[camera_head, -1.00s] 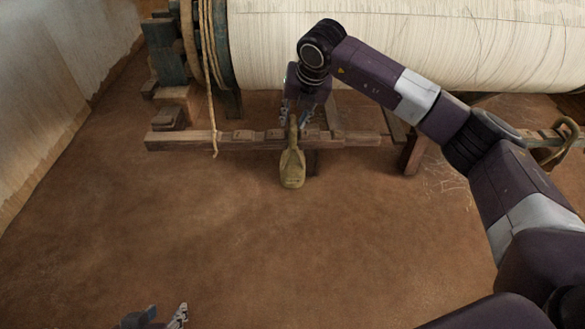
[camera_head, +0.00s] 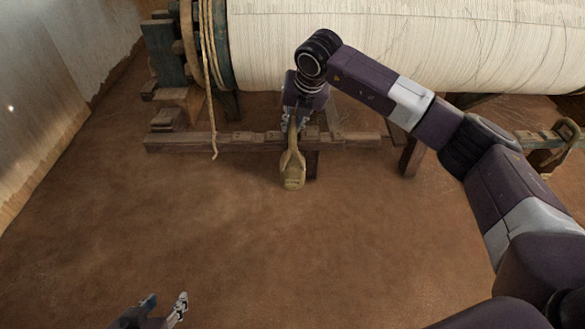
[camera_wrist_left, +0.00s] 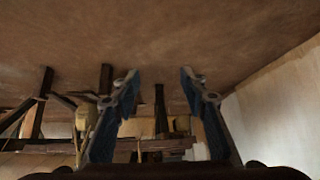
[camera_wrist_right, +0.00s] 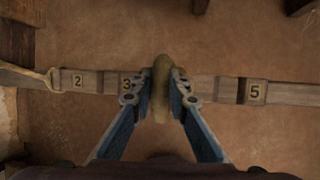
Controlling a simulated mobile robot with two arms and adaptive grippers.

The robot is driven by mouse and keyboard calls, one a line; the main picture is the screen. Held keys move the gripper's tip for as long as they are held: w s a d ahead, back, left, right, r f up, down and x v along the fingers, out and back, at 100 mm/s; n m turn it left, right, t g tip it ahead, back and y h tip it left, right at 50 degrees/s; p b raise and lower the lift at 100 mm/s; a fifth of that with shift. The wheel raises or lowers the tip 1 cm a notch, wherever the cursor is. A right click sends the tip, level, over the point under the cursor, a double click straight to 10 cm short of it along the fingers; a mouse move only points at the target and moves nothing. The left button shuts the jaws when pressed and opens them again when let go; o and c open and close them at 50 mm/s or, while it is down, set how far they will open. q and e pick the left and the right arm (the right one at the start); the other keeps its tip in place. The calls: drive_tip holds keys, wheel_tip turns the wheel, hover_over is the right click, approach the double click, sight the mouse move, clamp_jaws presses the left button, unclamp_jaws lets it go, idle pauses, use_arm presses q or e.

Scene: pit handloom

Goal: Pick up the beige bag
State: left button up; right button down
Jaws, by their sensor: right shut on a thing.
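The beige bag (camera_head: 292,168) hangs from my right gripper (camera_head: 295,122) in the head view, in front of the low wooden rail. In the right wrist view the bag's upper part (camera_wrist_right: 161,88) is between the fingers of my right gripper (camera_wrist_right: 160,90), which are shut on it. The bag's lower part is hidden in that view. My left gripper (camera_head: 165,312) is at the bottom left of the head view, far from the bag. In the left wrist view my left gripper (camera_wrist_left: 160,75) has its fingers apart with nothing between them.
The low wooden rail (camera_head: 230,140) runs behind the bag, with numbered blocks (camera_wrist_right: 254,92) on it. A large roll of white warp (camera_head: 400,45) lies above it. A rope (camera_head: 208,90) hangs at the left. The earth floor (camera_head: 200,230) in front is clear.

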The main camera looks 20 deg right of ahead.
drive_tip(key=shift+r, duration=0.25)
drive_tip(key=shift+r, duration=0.25)
drive_tip(key=v, duration=0.1)
drive_tip(key=p+v, duration=0.1)
drive_tip(key=shift+r, duration=0.45)
use_arm(q)
drive_tip(key=s+a+f+g+y, duration=0.1)
drive_tip(key=s+a+f+g, duration=0.1)
drive_tip(key=s, duration=0.6)
drive_tip(key=shift+s+a+f+g+p, duration=0.35)
drive_tip(key=shift+f+g, duration=0.45)
drive_tip(key=shift+g, duration=0.3)
use_arm(e)
drive_tip(key=s+d, duration=0.2)
drive_tip(key=s, duration=1.5)
drive_tip(key=shift+d, duration=0.4)
use_arm(q)
drive_tip(key=shift+w, duration=0.1)
use_arm(e)
drive_tip(key=shift+w, duration=0.1)
